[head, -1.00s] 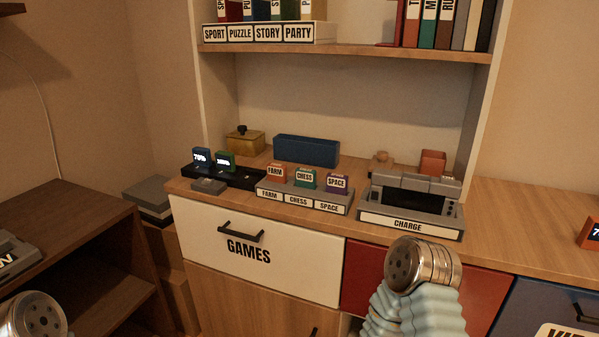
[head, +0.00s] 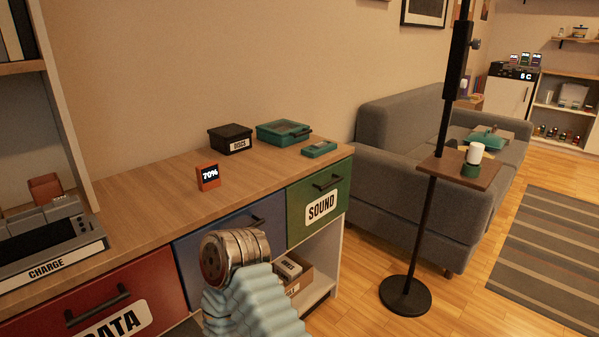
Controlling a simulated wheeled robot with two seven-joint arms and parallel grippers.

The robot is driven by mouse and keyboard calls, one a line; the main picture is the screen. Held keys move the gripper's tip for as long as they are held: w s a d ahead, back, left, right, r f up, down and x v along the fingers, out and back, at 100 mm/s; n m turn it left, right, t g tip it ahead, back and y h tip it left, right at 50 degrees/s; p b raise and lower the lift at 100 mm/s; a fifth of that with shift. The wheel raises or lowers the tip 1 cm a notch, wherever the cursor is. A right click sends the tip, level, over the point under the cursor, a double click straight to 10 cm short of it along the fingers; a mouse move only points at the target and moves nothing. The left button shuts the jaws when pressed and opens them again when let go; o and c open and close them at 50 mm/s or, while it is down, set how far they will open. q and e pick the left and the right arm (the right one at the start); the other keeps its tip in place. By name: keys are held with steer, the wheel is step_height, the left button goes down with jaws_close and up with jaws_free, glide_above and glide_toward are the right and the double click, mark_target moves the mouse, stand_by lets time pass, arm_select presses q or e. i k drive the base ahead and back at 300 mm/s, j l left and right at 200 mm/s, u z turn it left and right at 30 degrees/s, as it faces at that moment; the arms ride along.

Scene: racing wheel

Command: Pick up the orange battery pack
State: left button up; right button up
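The orange battery pack (head: 208,177) stands upright on the wooden counter (head: 150,201), with a dark screen reading 70%. It is near the middle left of the head view, above the blue drawer. One of my arms, with a round metal joint and a pale blue ribbed sleeve, rises at the bottom centre, in front of the blue drawer and below the pack. It is apart from the pack. No gripper fingers show for either arm.
A grey CHARGE dock (head: 46,246) stands at the left end of the counter. A black box (head: 230,138), a teal case (head: 283,132) and a small teal device (head: 319,149) sit right of the pack. A black floor stand (head: 405,294) stands before the grey sofa (head: 400,120).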

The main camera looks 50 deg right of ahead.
mark_target(208, 175)
steer(key=z, duration=1.1)
